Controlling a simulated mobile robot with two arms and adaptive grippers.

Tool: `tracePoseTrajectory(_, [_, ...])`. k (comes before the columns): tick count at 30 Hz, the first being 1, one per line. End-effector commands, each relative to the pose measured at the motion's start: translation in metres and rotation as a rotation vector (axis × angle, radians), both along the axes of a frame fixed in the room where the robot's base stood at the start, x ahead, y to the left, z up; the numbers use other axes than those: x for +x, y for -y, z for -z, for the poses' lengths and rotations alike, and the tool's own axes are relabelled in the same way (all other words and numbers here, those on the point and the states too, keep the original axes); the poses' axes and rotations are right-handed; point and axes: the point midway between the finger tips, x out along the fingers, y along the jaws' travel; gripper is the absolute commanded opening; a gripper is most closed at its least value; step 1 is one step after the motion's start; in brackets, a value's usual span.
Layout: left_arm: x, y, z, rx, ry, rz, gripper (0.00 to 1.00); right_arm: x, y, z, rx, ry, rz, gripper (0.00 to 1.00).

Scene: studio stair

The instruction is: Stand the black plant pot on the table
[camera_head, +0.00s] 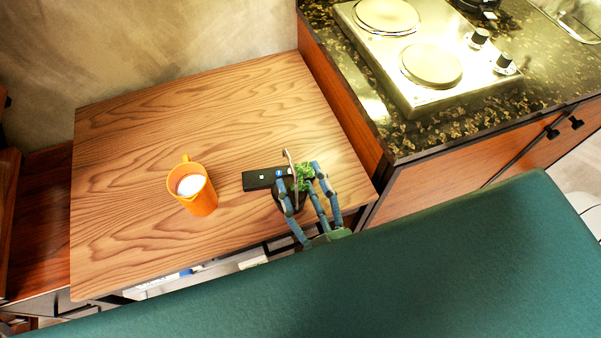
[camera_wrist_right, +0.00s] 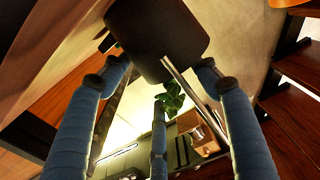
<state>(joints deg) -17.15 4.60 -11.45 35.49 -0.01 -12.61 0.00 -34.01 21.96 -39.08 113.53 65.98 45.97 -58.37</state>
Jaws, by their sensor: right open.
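The black plant pot (camera_head: 290,199) with a green plant (camera_head: 305,175) is near the table's (camera_head: 130,150) front right edge, partly hidden by my right gripper (camera_head: 299,183). In the right wrist view the pot (camera_wrist_right: 158,35) is large and dark at the top, with some green leaves (camera_wrist_right: 170,98) below it. My right gripper is open, its blue fingers on either side of the pot. The pot looks tilted; I cannot tell whether the fingers touch it. A thin metal rod (camera_wrist_right: 190,95) crosses in front of the pot there. My left gripper is not in view.
A black flat device (camera_head: 262,179) lies directly left of the pot. An orange jug (camera_head: 198,193) with white contents stands further left. A counter with a hob (camera_head: 428,65) rises at the right. A broad dark green surface (camera_head: 430,270) fills the front. The table's back is clear.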

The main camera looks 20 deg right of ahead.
Motion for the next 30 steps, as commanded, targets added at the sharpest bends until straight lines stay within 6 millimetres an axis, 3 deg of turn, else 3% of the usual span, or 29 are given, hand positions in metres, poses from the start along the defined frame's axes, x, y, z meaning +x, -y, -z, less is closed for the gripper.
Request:
tracePoseTrajectory(6, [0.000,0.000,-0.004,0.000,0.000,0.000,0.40,-0.050,0.001,0.001,0.000,-0.005,-0.002,0.61])
tracePoseTrajectory(12, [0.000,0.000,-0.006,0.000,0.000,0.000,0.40,-0.082,0.003,0.002,0.001,-0.002,0.001,0.61])
tracePoseTrajectory(25, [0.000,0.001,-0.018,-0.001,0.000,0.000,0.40,-0.113,0.007,-0.007,-0.007,-0.008,-0.054,0.60])
tracePoseTrajectory(30, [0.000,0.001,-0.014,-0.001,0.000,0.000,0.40,-0.099,0.006,-0.004,-0.015,-0.014,-0.066,0.60])
